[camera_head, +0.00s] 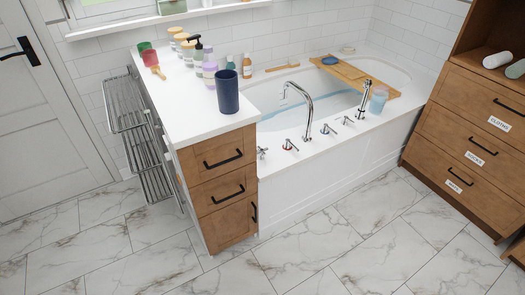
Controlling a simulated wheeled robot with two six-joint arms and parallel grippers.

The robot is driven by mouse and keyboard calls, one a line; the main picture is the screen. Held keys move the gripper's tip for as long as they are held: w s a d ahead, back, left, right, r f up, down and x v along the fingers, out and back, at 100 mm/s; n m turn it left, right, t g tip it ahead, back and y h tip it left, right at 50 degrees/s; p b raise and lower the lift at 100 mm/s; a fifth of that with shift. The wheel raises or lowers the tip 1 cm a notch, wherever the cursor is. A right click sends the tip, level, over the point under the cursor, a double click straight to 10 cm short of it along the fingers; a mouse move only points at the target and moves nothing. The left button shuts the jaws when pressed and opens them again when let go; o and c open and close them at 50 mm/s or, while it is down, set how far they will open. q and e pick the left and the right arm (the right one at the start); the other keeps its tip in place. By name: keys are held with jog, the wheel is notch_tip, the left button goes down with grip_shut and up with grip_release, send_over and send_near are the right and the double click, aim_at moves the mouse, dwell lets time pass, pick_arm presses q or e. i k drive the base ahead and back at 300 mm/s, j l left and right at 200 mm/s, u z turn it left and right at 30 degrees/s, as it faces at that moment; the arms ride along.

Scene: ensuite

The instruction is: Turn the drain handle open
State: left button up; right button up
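A white bathtub (310,185) stands against the tiled back wall, with chrome fittings along its front rim. A tall curved chrome spout (306,108) rises from the rim. Several small chrome handles stand beside it: one at the far left (262,153), one left of the spout (290,145), one right of it (328,129) and another further right (347,120). I cannot tell which is the drain handle, nor whether it is open or shut. Bluish water or a blue line shows inside the tub. Neither of my grippers is in view.
A wooden drawer cabinet with a white top (190,100) holds a dark blue cup (227,92) and several jars. A wooden bath tray (354,76) spans the tub. A wooden dresser (470,130) stands at right. A metal rack (128,105) is at left. The marble floor (330,235) in front is clear.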

aim_at(261, 152)
jog(key=u, duration=0.4)
jog(key=i+l+u, duration=0.25)
jog(key=l+u, duration=0.25)
jog(key=i+l+u, duration=0.1)
jog(key=l+u, duration=0.15)
jog(key=l, duration=0.2)
jog(key=i+l+u, duration=0.1)
jog(key=l+u, duration=0.15)
jog(key=l, duration=0.1)
